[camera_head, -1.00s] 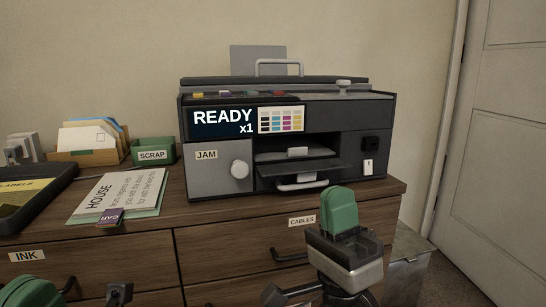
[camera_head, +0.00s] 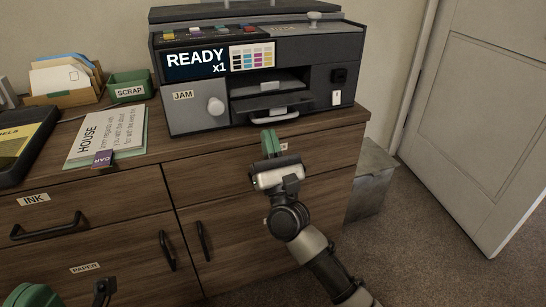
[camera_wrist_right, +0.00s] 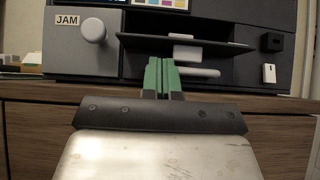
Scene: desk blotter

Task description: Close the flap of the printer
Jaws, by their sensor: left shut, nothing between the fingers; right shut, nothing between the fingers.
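The printer (camera_head: 188,113) is a dark grey machine on the wooden cabinet, its screen reading READY x1. Its flap (camera_head: 262,103) sticks out of the front opening, with a light handle (camera_head: 275,117) below it. In the right wrist view the flap (camera_wrist_right: 150,42) is a dark panel jutting forward above the handle (camera_wrist_right: 200,72). My right gripper (camera_head: 269,144) is shut and empty, just in front of and below the handle; its green fingers (camera_wrist_right: 161,76) point at the printer, and contact is not clear. My left gripper (camera_head: 33,294) is partly visible, shut, low at the left.
A JAM door with a round knob (camera_head: 215,106) is left of the opening. Papers (camera_head: 108,140), a green SCRAP bin (camera_head: 130,86) and a dark tray (camera_head: 42,150) lie left. Drawer handles (camera_head: 46,226) stick out from the cabinet front. A grey bin (camera_head: 372,175) stands right.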

